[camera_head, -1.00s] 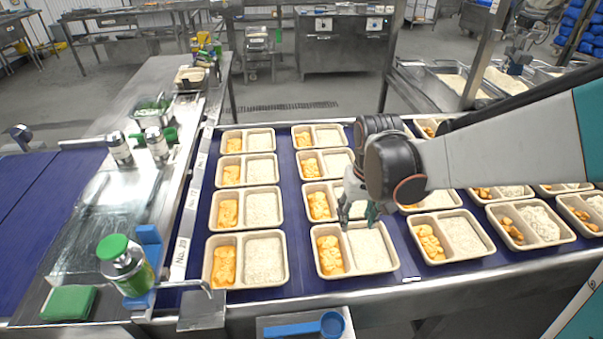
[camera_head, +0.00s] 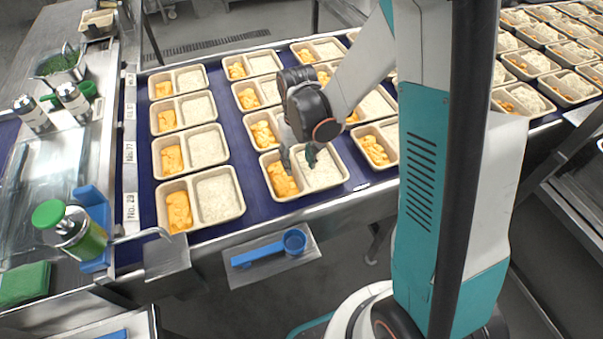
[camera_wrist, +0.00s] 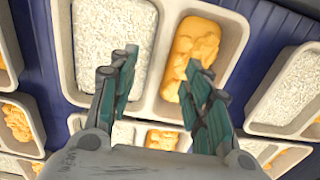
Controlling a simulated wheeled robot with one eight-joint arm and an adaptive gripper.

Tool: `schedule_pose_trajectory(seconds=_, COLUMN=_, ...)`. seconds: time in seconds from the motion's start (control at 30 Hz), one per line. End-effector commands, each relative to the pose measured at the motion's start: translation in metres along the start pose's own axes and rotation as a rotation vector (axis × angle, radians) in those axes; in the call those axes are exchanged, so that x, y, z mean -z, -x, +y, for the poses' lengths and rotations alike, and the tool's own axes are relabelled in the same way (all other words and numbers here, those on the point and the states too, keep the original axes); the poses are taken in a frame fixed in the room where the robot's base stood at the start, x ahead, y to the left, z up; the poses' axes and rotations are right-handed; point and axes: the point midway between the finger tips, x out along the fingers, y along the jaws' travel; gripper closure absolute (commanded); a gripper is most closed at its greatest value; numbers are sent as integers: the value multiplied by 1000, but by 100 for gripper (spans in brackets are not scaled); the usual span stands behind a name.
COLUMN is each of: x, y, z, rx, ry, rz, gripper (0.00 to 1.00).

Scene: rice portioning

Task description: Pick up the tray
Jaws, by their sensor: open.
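Beige two-compartment trays stand in rows on the blue conveyor, each with orange food on one side and white rice on the other. My gripper (camera_head: 299,158) is open and empty over the front tray of the second column (camera_head: 341,181). The dark teal fingers hide part of its far side. In the wrist view my gripper (camera_wrist: 163,76) has its fingers spread over a tray whose divider (camera_wrist: 152,75) lies between them, with rice left and orange food right. I cannot tell whether the fingertips touch it.
A front-left tray (camera_head: 238,212) stands close beside it. A metal shelf with a blue scoop (camera_head: 262,252) juts from the conveyor's front edge. A green-capped bottle (camera_head: 78,232) and a green block (camera_head: 24,284) are at the left. More trays (camera_head: 567,88) fill the conveyor at right.

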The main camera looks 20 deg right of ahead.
Motion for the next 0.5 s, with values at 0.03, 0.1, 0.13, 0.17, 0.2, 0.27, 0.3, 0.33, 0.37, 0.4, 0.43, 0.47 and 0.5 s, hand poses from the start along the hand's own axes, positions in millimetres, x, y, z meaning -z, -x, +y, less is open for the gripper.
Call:
schedule_pose_trajectory(seconds=0.03, x=1, y=-2, z=0, rx=0, ry=0, rz=0, gripper=55)
schedule_pose_trajectory(seconds=0.1, x=2, y=-8, z=0, rx=0, ry=0, rz=0, gripper=55)
schedule_pose_trajectory(seconds=0.13, x=3, y=-11, z=0, rx=0, ry=0, rz=0, gripper=55)
schedule_pose_trajectory(seconds=0.17, x=4, y=-14, z=1, rx=0, ry=0, rz=0, gripper=55)
schedule_pose_trajectory(seconds=0.2, x=6, y=-20, z=1, rx=0, ry=0, rz=0, gripper=55)
schedule_pose_trajectory(seconds=0.27, x=10, y=-29, z=1, rx=0, ry=0, rz=0, gripper=55)
schedule_pose_trajectory(seconds=0.3, x=11, y=-35, z=1, rx=0, ry=0, rz=0, gripper=55)
schedule_pose_trajectory(seconds=0.33, x=11, y=-40, z=1, rx=0, ry=0, rz=0, gripper=55)
schedule_pose_trajectory(seconds=0.37, x=11, y=-44, z=1, rx=0, ry=0, rz=0, gripper=55)
schedule_pose_trajectory(seconds=0.4, x=10, y=-48, z=1, rx=0, ry=0, rz=0, gripper=55)
schedule_pose_trajectory(seconds=0.43, x=10, y=-50, z=1, rx=0, ry=0, rz=0, gripper=55)
schedule_pose_trajectory(seconds=0.47, x=10, y=-52, z=1, rx=0, ry=0, rz=0, gripper=55)
schedule_pose_trajectory(seconds=0.5, x=10, y=-52, z=1, rx=0, ry=0, rz=0, gripper=55)
